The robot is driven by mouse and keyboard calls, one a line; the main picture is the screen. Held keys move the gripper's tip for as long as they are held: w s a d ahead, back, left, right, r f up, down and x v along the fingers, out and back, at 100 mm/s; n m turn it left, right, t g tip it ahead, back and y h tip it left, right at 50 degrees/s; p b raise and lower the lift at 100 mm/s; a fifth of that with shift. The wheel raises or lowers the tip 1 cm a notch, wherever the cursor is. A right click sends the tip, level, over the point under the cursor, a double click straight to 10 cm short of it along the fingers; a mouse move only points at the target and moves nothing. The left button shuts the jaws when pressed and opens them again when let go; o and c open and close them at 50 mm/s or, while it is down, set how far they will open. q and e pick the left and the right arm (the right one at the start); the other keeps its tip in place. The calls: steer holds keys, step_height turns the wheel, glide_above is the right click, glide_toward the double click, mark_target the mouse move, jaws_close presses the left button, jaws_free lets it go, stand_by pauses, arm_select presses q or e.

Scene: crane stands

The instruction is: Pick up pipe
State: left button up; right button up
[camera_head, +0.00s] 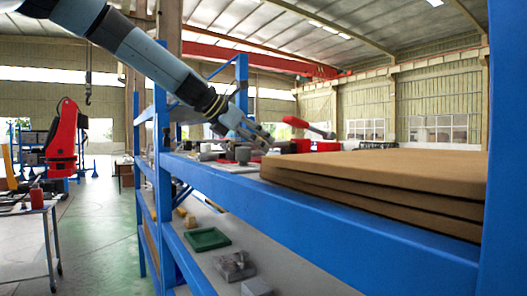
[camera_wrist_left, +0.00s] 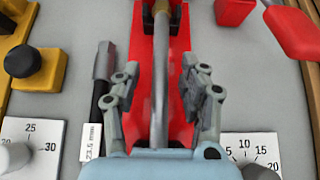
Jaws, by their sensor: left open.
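A thin grey-brown pipe (camera_wrist_left: 160,52) lies lengthwise along a red holder (camera_wrist_left: 143,40) in the left wrist view. My left gripper (camera_wrist_left: 161,80) is open, with one finger on each side of the pipe. I cannot tell whether the fingers touch it or hover just above. In the head view my left gripper (camera_head: 262,137) reaches down over the blue shelf from the upper left. The pipe cannot be made out there. My right gripper is out of view.
A dark rod with a grey head (camera_wrist_left: 103,62) lies left of the red holder, near a yellow block with a black knob (camera_wrist_left: 38,68). A red handle (camera_wrist_left: 293,30) stands at upper right. Stacked brown boards (camera_head: 375,170) occupy the blue shelf (camera_head: 330,238) at right.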

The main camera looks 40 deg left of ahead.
arm_select(q)
steer(key=shift+c, duration=0.3)
jaws_close()
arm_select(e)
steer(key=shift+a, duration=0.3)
arm_select(q)
steer(key=shift+r, duration=0.1)
steer(key=shift+r, duration=0.45)
step_height(320, 180, up, 3)
steer(key=shift+w+f+b, duration=0.1)
steer(key=shift+f+b, duration=0.1)
steer(key=shift+b, duration=0.15)
steer(key=s+d+r+b, duration=0.4)
steer(key=s+r, duration=0.3)
steer(key=s, duration=0.3)
steer(key=shift+s+d+r+b, duration=0.25)
steer(key=shift+d+b, duration=0.1)
steer(key=shift+d, duration=0.35)
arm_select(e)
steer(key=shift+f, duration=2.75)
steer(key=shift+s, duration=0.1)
